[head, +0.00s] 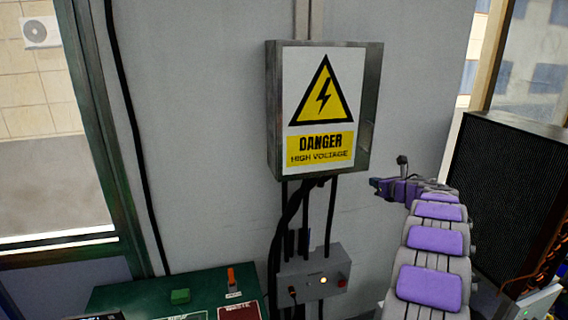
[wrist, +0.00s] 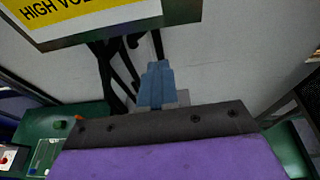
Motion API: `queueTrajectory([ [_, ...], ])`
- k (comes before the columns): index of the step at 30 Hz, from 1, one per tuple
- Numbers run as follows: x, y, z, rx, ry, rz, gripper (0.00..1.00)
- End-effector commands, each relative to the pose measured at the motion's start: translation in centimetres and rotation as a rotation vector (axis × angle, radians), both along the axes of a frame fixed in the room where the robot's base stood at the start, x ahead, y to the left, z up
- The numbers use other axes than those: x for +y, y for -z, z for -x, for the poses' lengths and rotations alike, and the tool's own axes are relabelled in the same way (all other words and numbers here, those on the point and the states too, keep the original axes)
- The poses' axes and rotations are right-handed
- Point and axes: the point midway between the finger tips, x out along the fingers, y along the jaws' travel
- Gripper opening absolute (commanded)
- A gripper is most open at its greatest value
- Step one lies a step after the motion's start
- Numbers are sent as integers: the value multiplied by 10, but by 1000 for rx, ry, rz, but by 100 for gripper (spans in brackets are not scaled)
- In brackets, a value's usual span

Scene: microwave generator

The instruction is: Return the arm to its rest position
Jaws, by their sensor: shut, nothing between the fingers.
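My gripper (head: 376,183) is at the end of my purple and grey arm, in the right half of the head view. It is in front of the grey wall, just below and right of the danger sign box (head: 320,105). In the wrist view the gripper (wrist: 157,70) shows as a blue-grey tip beyond the purple wrist housing. It is shut and empty. It appears apart from the box and the cables.
Black cables (head: 304,215) run from the box down to a small grey control box (head: 313,278) with a lit button. A green console (head: 180,293) with an orange lever (head: 231,277) stands at lower left. A dark finned unit (head: 505,190) stands close on the right.

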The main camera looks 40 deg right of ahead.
Motion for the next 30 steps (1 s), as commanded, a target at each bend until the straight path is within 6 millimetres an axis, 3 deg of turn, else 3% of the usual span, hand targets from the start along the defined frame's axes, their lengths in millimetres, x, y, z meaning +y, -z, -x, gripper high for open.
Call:
queueTrajectory([
  [6, 0, -2, -4, -10, 13, -10, 0],
  [11, 23, -31, -32, -96, 119, -97, 0],
  [16, 71, -72, -64, -281, 329, -309, 0],
  [20, 111, -84, -72, -417, 500, -511, 0],
  [25, 172, -73, -64, -567, 728, -802, 0],
  [30, 252, -37, -39, -660, 978, -1100, 0],
])
